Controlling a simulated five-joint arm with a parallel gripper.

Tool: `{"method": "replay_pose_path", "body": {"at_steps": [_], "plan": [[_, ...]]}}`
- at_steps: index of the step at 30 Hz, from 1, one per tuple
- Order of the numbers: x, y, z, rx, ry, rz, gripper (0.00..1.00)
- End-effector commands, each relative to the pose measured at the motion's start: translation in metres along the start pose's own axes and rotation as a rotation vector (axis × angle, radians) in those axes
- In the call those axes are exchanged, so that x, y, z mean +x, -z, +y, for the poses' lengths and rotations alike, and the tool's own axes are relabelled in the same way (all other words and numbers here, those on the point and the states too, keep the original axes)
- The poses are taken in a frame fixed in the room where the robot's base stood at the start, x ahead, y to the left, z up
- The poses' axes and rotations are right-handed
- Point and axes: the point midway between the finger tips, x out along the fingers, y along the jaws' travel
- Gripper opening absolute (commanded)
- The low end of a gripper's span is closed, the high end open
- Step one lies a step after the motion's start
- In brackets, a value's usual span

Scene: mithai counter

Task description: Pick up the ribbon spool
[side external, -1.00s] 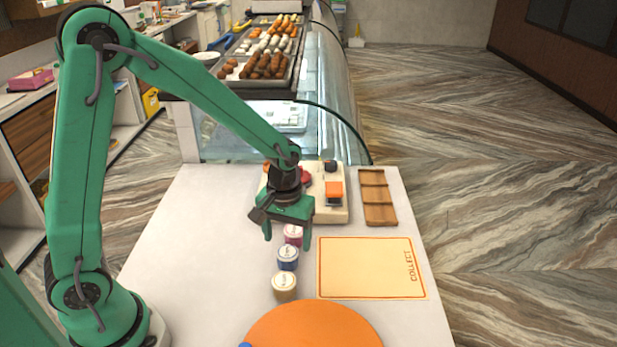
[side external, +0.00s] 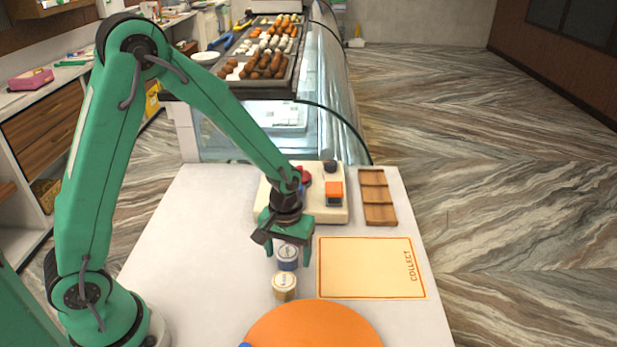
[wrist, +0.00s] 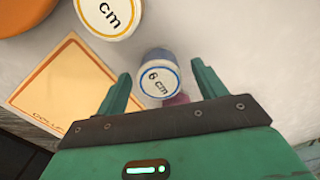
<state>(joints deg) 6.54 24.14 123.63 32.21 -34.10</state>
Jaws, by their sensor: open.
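Three small ribbon spools stand in a row on the white counter. The blue spool (side external: 287,257) is between the fingers of my gripper (side external: 288,256), which is open and lowered over it. In the wrist view the blue spool (wrist: 157,78), with a white top marked 6 cm, sits between the two apart fingertips (wrist: 161,75). A gold-rimmed cream spool (side external: 284,287) stands just in front of it, its top partly cut off in the wrist view (wrist: 108,14). The pink spool (wrist: 178,100) is mostly hidden by my gripper.
An orange round board (side external: 315,328) is at the front. A cream box with buttons (side external: 333,212) and a wooden rack (side external: 378,197) stand behind. The counter's left side is clear.

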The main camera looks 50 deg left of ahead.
Motion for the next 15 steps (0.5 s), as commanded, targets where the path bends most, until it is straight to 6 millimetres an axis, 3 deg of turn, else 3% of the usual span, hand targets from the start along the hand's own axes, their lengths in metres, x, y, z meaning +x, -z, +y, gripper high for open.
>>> {"method": "replay_pose_path", "body": {"at_steps": [9,15], "plan": [[-0.0003,0.0000,0.0000,0.000,0.000,0.000,0.68],[-0.0004,0.0000,0.0000,0.000,0.000,0.000,0.29]]}}
